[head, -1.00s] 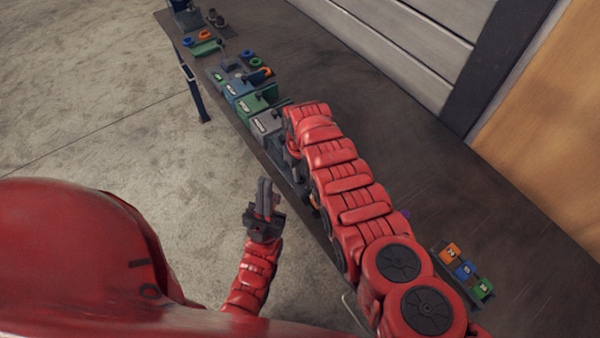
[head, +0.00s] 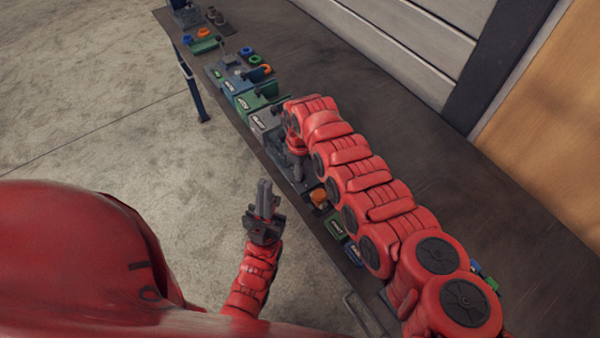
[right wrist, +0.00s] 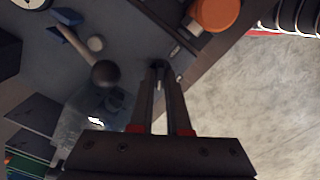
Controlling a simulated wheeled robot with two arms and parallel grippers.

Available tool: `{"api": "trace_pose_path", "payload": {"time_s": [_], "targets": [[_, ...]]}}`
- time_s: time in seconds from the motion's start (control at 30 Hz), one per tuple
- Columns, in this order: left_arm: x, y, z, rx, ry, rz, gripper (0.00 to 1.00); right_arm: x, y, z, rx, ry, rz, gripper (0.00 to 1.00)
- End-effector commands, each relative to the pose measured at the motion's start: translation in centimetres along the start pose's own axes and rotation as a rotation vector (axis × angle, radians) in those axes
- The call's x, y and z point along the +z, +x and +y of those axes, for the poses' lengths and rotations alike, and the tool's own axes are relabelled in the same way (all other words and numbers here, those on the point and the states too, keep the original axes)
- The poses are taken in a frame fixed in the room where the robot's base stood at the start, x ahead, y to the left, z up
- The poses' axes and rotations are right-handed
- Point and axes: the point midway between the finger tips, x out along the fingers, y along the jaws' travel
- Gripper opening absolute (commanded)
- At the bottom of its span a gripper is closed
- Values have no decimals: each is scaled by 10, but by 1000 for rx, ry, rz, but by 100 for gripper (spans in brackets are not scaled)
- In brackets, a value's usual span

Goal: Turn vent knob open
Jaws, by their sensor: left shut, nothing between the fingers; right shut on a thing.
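My right gripper (right wrist: 158,72) is shut on a small dark part, which looks like the vent knob (right wrist: 157,65), at its fingertips in the right wrist view. Most of that part is hidden between the fingers, so I cannot tell how far it is turned. In the head view my right arm reaches over the bench to the grey fixture, and its fingertips are hard to make out there. My left gripper (head: 265,200) is shut and empty, apart from the bench over the floor.
An orange round part (right wrist: 215,14) lies close to the right gripper; a dark ball-topped lever (right wrist: 106,74) stands to its left. Labelled green and blue blocks (head: 247,104) line the bench (head: 420,150) beyond the arm. The bench's back side is clear.

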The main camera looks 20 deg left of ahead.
Motion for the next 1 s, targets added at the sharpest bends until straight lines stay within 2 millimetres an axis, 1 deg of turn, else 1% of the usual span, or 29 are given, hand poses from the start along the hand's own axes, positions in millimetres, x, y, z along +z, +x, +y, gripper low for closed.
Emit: {"api": "trace_pose_path", "payload": {"time_s": [0.03, 0.27, 0.7, 1.0], "targets": [[2, -9, 0, 0, 0, 0, 0, 2, 5, 2, 0, -41, -2, 0], [6, -35, 2, 0, 0, 0, 0, 2, 8, 1, 0, -260, -4, 0], [16, -96, 5, 0, 0, 0, 0, 1, 9, 1, 0, -671, -1, 0], [21, -124, 6, 0, 0, 0, 0, 0, 5, 1, 1, -889, 0, 0]]}}
